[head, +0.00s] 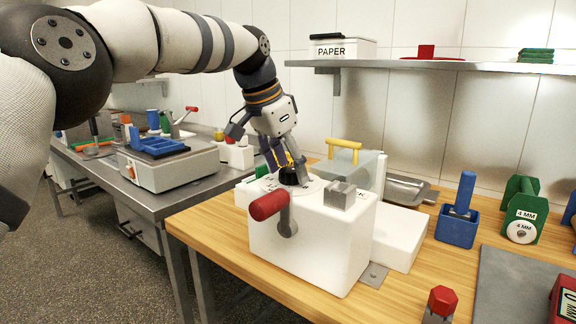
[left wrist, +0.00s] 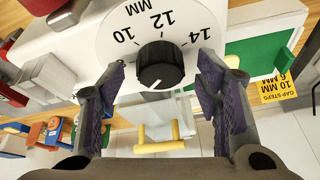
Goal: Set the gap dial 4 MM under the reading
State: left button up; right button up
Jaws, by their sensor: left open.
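The gap dial is a black knob (head: 290,175) on top of a white machine (head: 318,240) with a red-handled crank (head: 270,205). In the left wrist view the knob (left wrist: 160,65) sits on a white disc (left wrist: 112,15) marked 10, 12 and 14 MM, with 12 beyond its middle. A small pale mark shows on the knob's near side; the exact setting is unclear. My left gripper (head: 285,160) is open, pointing down at the dial. Its fingers (left wrist: 163,90) stand either side of the knob, apart from it. A red device (head: 564,300) with an MM display is cut off at the right edge.
A yellow bar handle (head: 344,148) stands behind the dial. A yellow GAP STEPS card (left wrist: 277,88) lies to the right in the wrist view. A shelf (head: 440,65) runs along the wall.

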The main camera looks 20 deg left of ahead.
pick_arm(q)
jog(key=v, duration=1.1)
jog(key=shift+r, duration=0.4)
jog(key=shift+s, duration=0.15)
